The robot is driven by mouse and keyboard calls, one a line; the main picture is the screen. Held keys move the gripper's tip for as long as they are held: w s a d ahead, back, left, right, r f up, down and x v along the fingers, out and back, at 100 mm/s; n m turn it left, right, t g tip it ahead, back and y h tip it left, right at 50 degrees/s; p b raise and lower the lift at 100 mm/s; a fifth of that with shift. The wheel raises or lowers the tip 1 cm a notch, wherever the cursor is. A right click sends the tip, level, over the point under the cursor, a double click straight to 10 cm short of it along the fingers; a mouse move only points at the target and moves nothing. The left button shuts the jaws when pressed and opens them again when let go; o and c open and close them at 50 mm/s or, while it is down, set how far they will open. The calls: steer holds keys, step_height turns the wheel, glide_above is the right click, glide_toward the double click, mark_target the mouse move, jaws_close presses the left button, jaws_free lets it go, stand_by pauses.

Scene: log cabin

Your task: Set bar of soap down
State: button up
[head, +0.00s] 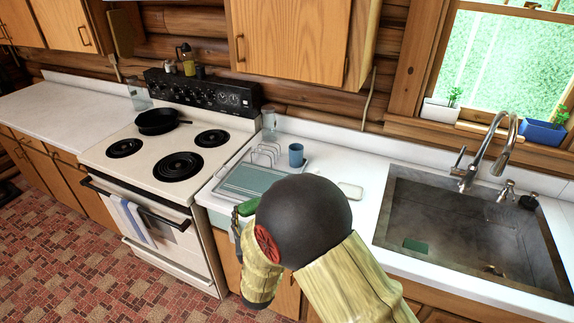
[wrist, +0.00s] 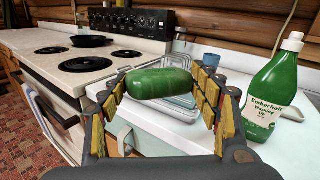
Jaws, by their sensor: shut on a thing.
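The bar of soap (wrist: 160,83) is a green rounded block. In the wrist view my gripper (wrist: 161,92) is shut on it, with a yellow-padded finger at each end. The soap is held in front of a dish rack (wrist: 180,101) on the white counter; I cannot tell its exact height above the surface. In the head view a green part of the soap (head: 246,207) shows beside the rack's near edge. My dark wrist and yellow arm hide most of the gripper there.
A green washing-up bottle (wrist: 270,95) stands close right of my gripper. A blue cup (head: 296,155) stands by the rack, and a pale flat item (head: 350,190) lies on the counter (head: 345,160). The stove (head: 180,135) is left, the sink (head: 470,220) right.

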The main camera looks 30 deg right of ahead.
steer(key=s+d+m+g+h, duration=0.8)
steer(key=s+d+m+h, duration=0.1)
steer(key=s+d, duration=1.4)
steer(key=shift+d+g+h, duration=0.15)
steer(key=shift+g+h, duration=0.25)
steer(key=shift+h, duration=0.4)
steer(key=shift+r, duration=0.1)
steer(key=w+d+f+b, duration=0.1)
steer(key=w+d+f, duration=0.1)
steer(key=w+f, duration=0.1)
steer(key=w+d+f+b, duration=0.2)
steer(key=w+d+f, duration=0.1)
steer(key=w, duration=0.1)
steer(key=w+d+f+b, duration=0.1)
steer(key=w+d+f, duration=0.1)
steer(key=w+f, duration=0.1)
steer(key=shift+w+d+f+b, duration=0.2)
steer(key=shift+w+b, duration=0.2)
steer(key=shift+w, duration=0.3)
steer(key=shift+w+d+f+b, duration=0.15)
steer(key=shift+f+b, duration=0.2)
steer(key=shift+f, duration=0.45)
steer(key=shift+w+f+b, duration=0.1)
steer(key=shift+f+b, duration=0.2)
steer(key=shift+f, duration=0.5)
steer(key=shift+f, duration=0.1)
